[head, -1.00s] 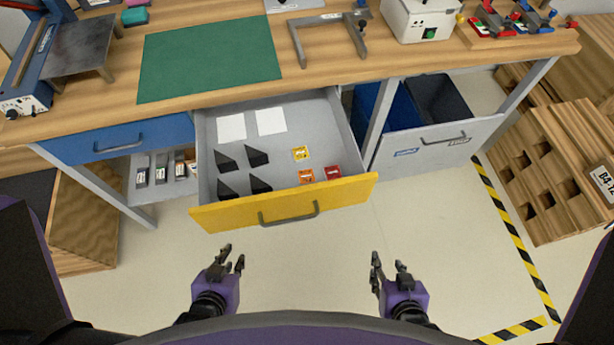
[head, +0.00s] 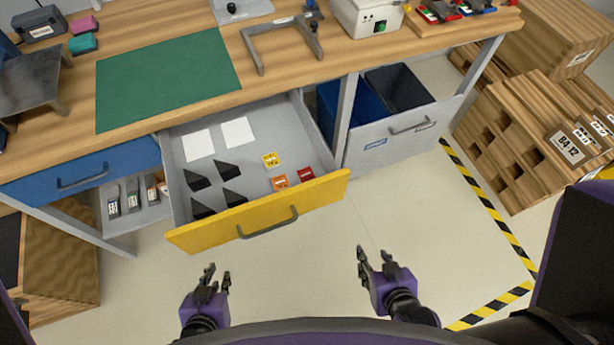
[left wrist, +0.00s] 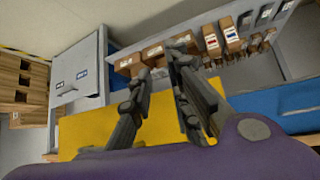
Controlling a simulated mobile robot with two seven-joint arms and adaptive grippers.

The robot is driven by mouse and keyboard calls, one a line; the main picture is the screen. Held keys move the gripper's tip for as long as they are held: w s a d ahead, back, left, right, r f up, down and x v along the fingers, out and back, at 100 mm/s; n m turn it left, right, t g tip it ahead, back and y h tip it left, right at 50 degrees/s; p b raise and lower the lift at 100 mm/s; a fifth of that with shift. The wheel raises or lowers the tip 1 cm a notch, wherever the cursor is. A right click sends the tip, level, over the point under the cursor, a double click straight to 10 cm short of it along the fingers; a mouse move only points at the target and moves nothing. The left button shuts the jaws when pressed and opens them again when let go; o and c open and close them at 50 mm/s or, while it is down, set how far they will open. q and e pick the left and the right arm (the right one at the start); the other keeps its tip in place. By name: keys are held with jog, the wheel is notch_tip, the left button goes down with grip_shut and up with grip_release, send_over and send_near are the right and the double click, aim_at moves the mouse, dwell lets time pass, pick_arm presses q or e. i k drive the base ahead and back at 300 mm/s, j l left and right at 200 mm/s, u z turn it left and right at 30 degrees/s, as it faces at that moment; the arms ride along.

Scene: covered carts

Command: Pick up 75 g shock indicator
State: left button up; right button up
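Three small square indicators lie in the open drawer in the head view: a yellow one (head: 270,160), an orange one (head: 279,182) and a red one (head: 306,174). Their print is too small for me to tell which is the 75 g one. The grey drawer (head: 263,119) has a yellow front (head: 258,213). My left gripper (head: 218,275) is open and empty in front of the drawer, below its front in the picture. It also shows open in the left wrist view (left wrist: 158,74). My right gripper (head: 373,256) is open and empty, to the right of the drawer front.
Black wedges (head: 214,187) and two white cards (head: 218,136) share the drawer. The workbench (head: 270,70) with a green mat (head: 168,77) is above it. A grey bin pull-out (head: 405,128) stands to the right, with wooden crates (head: 530,140) beyond. Clear floor lies in front.

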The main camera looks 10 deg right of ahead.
aim_at(279, 183)
jog(key=i+l+u, duration=0.1)
jog(key=l+u, duration=0.15)
jog(key=l, duration=0.25)
jog(key=i+l+u, duration=0.1)
jog(key=l+u, duration=0.15)
jog(key=l, duration=0.25)
jog(key=k+l+u, duration=0.15)
jog(key=i+z, duration=0.1)
jog(key=i+l, duration=0.05)
